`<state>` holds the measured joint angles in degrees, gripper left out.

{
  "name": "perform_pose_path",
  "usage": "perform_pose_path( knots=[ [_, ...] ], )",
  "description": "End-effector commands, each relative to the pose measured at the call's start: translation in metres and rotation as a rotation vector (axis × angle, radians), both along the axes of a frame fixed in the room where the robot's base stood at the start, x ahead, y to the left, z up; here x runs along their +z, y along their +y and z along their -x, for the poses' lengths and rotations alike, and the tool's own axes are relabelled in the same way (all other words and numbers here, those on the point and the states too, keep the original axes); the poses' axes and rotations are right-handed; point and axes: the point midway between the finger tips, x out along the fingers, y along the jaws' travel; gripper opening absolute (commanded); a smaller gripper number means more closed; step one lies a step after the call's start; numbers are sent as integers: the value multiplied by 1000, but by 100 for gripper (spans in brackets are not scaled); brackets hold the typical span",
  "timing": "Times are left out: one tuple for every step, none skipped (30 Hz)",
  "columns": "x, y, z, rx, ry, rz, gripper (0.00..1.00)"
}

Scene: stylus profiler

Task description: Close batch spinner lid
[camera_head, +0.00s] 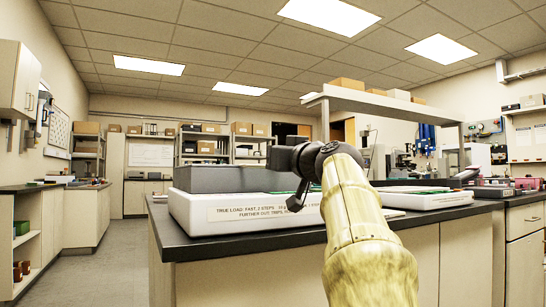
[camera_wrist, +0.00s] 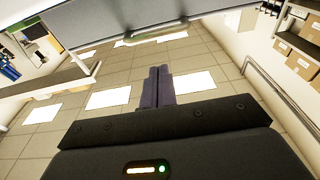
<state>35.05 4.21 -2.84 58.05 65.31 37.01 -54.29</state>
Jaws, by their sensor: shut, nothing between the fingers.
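A white instrument with a printed label on its front (camera_head: 250,212), apparently the batch spinner, stands on the dark bench top. A grey panel (camera_head: 228,179), apparently its lid, shows above the white body; its exact angle cannot be told. My gripper (camera_head: 284,157) is in front of the instrument's right part, near the grey panel's right end, and hides some of it. In the wrist view my gripper's fingers (camera_wrist: 159,75) are together and empty. A broad grey surface (camera_wrist: 160,22) crosses the top of that view beyond the fingertips, perhaps the lid; contact cannot be made out.
The dark bench top (camera_head: 200,247) runs across the front. Another white unit (camera_head: 428,199) and a pink box (camera_head: 528,183) sit to the right. A shelf with cardboard boxes (camera_head: 348,84) stands above the bench. Open floor (camera_head: 115,255) lies at left.

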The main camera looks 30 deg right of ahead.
Motion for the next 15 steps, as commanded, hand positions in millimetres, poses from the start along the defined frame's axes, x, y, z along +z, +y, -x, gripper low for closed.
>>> perform_pose_path(
  knots=[
    [-7,1,9,-2,-1,0,0],
    [-9,1,13,-3,-3,0,0],
    [-12,2,19,-2,-2,0,0],
    [-14,2,24,-2,-2,0,0],
    [-17,3,28,-2,-3,1,0],
    [-20,3,34,-2,-2,0,0],
    [-22,3,38,-2,-3,1,0],
    [-23,3,41,-3,-3,0,0],
    [-25,3,45,-3,-2,1,0],
    [-26,3,48,-4,-2,1,0],
    [-27,3,50,-4,-3,2,0],
    [-29,3,53,-4,-3,1,0],
    [-29,3,54,-4,-2,0,0],
    [-30,3,55,-4,-2,1,0],
    [-30,3,56,-5,-3,0,0]
  ],
)
